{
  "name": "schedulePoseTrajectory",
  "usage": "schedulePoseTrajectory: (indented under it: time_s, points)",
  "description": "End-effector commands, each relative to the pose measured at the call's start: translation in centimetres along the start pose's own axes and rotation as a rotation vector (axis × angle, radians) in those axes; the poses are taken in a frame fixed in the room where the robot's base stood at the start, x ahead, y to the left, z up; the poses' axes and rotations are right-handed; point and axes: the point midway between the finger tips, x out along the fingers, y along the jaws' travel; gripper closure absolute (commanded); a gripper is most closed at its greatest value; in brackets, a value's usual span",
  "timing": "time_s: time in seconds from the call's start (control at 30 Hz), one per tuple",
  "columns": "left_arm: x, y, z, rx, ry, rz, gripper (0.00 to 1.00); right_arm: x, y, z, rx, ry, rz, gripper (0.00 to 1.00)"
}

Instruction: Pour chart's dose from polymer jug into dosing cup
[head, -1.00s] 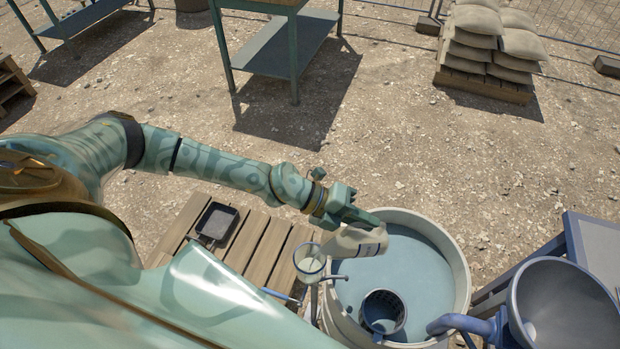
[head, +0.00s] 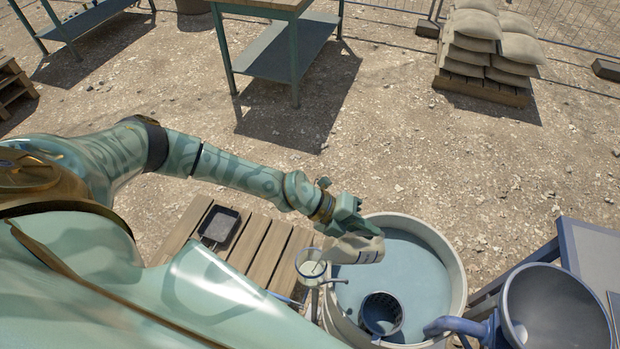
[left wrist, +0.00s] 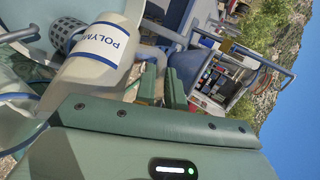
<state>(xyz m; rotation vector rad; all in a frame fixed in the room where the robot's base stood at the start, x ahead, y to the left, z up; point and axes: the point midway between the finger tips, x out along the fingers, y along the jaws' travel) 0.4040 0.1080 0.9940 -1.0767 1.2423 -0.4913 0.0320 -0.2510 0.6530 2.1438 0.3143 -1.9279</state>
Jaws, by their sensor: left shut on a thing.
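The polymer jug (head: 364,249) is a cream bottle with a blue-lettered label. It lies tilted nearly on its side over the left rim of the round tank, its lower end toward the cup. It also shows in the left wrist view (left wrist: 103,52), where "POLYM" is readable. My left gripper (head: 352,224) is shut on the jug. The dosing cup (head: 311,262) is a clear cup on a stand at the tank's left edge, with pale content in it. The jug's mouth is close to the cup; I cannot make out a stream. My right gripper is not in view.
The round tank (head: 456,275) holds blue-grey liquid. A dark perforated basket (head: 381,313) sits in it near the front. A grey funnel (head: 558,310) stands to the right. A wooden pallet (head: 258,245) with a black tray (head: 220,226) lies left of the cup.

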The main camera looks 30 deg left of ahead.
Motion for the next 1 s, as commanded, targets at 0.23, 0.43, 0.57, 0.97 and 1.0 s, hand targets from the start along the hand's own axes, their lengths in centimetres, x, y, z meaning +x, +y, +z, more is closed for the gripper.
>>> schedulePoseTrajectory:
  time_s: [0.23,0.43,0.57,0.97,1.0]
  points:
    - [1.4,0.4,0.4,-0.057,0.027,0.123,1.00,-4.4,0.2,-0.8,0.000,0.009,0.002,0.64]
    - [1.7,-0.2,0.5,-0.078,0.040,0.181,1.00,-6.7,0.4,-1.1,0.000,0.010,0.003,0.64]
    - [2.1,-0.2,0.6,-0.102,0.053,0.243,1.00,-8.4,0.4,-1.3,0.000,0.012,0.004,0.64]
    - [3.2,1.2,0.7,-0.130,0.066,0.304,1.00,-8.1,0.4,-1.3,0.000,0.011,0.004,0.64]
    - [3.2,1.2,0.7,-0.129,0.066,0.303,1.00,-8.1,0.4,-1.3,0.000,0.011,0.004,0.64]
